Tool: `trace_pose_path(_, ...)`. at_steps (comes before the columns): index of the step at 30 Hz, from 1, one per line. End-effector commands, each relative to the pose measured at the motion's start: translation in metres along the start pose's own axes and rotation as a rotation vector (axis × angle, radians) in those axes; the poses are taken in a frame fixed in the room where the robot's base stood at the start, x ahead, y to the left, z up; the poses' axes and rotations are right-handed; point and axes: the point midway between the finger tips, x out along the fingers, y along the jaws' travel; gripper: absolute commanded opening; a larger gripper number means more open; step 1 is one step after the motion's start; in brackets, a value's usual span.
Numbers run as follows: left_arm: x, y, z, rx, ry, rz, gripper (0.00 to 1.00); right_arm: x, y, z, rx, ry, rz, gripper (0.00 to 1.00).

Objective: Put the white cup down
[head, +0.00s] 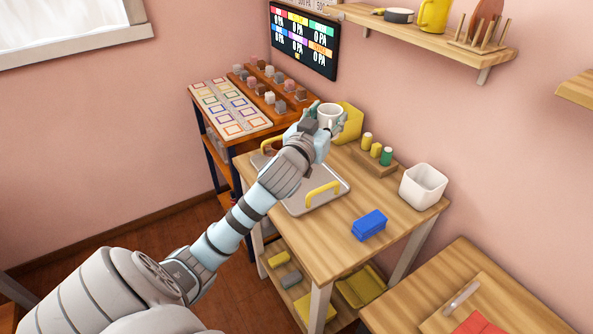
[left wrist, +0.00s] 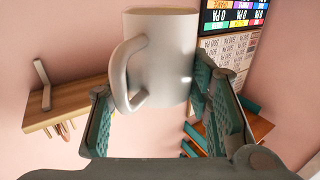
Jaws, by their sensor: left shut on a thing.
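The white cup (head: 329,116) is between the fingers of my left gripper (head: 328,122) in the head view, held above the far part of the wooden table (head: 395,221). In the left wrist view the cup (left wrist: 165,60) looks upright, with its handle toward the left finger. My left gripper (left wrist: 165,115) is shut on it. A metal tray (head: 297,204) with yellow handles lies on the table below, partly hidden by my left arm. My right gripper is not in view.
A blue block (head: 369,225), a white square container (head: 423,186) and a rack of small bottles (head: 374,157) stand on the table. A yellow box (head: 351,121) is behind the cup. A wall shelf (head: 430,42) hangs above. Bare tabletop shows around the blue block.

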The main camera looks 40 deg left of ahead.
Motion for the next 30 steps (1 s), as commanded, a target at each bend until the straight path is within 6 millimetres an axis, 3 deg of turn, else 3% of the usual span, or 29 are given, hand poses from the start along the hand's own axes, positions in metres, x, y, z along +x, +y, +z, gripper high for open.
trace_pose_path(1, 0.01, -0.012, -0.002, -0.004, 0.007, -0.06, 0.13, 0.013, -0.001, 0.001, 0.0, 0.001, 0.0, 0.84)
trace_pose_path(3, 0.018, -0.028, -0.011, -0.003, 0.006, -0.138, 0.14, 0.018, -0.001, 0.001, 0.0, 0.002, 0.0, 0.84)
trace_pose_path(7, 0.025, -0.043, -0.01, 0.0, 0.001, -0.21, 0.14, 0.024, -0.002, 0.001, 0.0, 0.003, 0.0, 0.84)
trace_pose_path(10, 0.025, -0.044, 0.017, 0.002, -0.004, -0.213, 0.13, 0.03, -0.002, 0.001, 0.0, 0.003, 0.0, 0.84)
trace_pose_path(15, 0.024, -0.044, 0.087, 0.003, -0.005, -0.212, 0.13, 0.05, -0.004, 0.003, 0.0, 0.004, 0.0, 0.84)
trace_pose_path(18, 0.024, -0.043, 0.117, 0.003, -0.003, -0.21, 0.13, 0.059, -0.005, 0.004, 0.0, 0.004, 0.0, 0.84)
trace_pose_path(23, 0.024, -0.044, 0.14, 0.003, 0.0, -0.21, 0.13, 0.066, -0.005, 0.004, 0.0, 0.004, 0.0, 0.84)
trace_pose_path(27, 0.024, -0.044, 0.17, 0.002, -0.001, -0.209, 0.13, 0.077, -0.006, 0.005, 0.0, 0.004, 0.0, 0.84)
trace_pose_path(30, 0.024, -0.044, 0.179, 0.003, 0.001, -0.208, 0.13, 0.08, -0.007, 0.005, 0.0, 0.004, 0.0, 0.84)
